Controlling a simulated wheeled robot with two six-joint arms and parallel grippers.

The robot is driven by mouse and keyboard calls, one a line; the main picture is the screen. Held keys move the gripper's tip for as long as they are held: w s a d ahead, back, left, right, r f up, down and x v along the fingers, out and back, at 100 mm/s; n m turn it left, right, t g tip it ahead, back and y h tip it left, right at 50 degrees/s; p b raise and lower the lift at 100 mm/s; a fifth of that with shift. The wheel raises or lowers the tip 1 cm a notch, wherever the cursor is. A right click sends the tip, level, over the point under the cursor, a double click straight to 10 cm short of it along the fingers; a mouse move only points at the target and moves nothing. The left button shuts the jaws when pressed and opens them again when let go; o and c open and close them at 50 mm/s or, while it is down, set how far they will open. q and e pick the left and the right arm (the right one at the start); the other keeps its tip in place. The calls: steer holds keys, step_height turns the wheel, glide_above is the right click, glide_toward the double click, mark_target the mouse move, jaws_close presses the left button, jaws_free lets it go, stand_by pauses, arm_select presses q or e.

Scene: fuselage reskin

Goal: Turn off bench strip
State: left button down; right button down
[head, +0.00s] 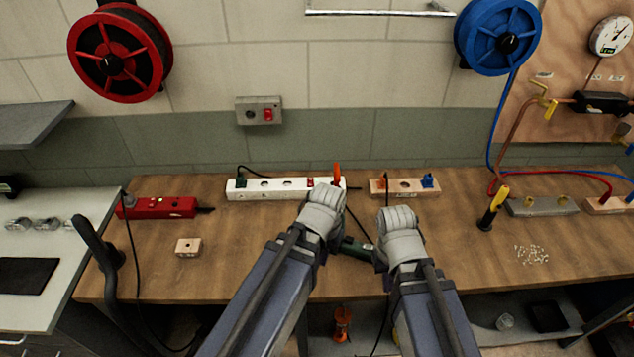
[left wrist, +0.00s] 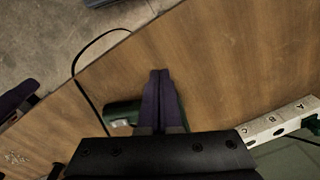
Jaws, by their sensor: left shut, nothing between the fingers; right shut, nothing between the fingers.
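A long white power strip (head: 265,188) lies along the back of the wooden bench, with sockets along its top. A small red switch (head: 310,182) shows near its right end; I cannot tell its position. My left gripper (head: 324,205) is just in front of that end and partly covers it. In the left wrist view its dark fingers (left wrist: 160,90) are shut and empty over the bench, and part of the white strip (left wrist: 282,120) shows at right. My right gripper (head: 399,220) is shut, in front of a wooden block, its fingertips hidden.
A dark green tool (head: 357,247) lies between my arms. A wooden socket block (head: 405,187) stands right of the strip, a red bar (head: 160,207) to its left. An orange-handled item (head: 337,173) stands at the strip's right end. A wall box (head: 258,110) has a red switch.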

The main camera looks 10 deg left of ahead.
arm_select(q)
steer(key=w+a+f+n+t+b, duration=0.1)
steer(key=w+a+n+t+b, duration=0.15)
steer(key=w+a, duration=0.5)
steer(key=w+r+n+t+y, duration=0.1)
steer(key=w+r+t, duration=0.2)
steer(key=w, duration=0.5)
steer(key=w+a+r+n+t+y, duration=0.1)
steer(key=w+r+t, duration=0.3)
steer(key=w, duration=0.3)
steer(key=shift+w+a+r+p, duration=0.15)
steer(key=shift+w+r+p, duration=0.15)
steer(key=shift+w+p, duration=0.15)
steer(key=shift+n, duration=0.25)
steer(key=b, duration=0.7)
glide_above(311, 184)
step_height(311, 184, down, 7)
steer(key=shift+w+f, duration=0.1)
steer(key=shift+w, duration=0.05)
steer(key=shift+s+f+b, duration=0.2)
steer(key=shift+f+b, duration=0.85)
steer(key=shift+b, duration=0.05)
steer(key=shift+f+b, duration=0.45)
steer(key=shift+w+f, duration=0.1)
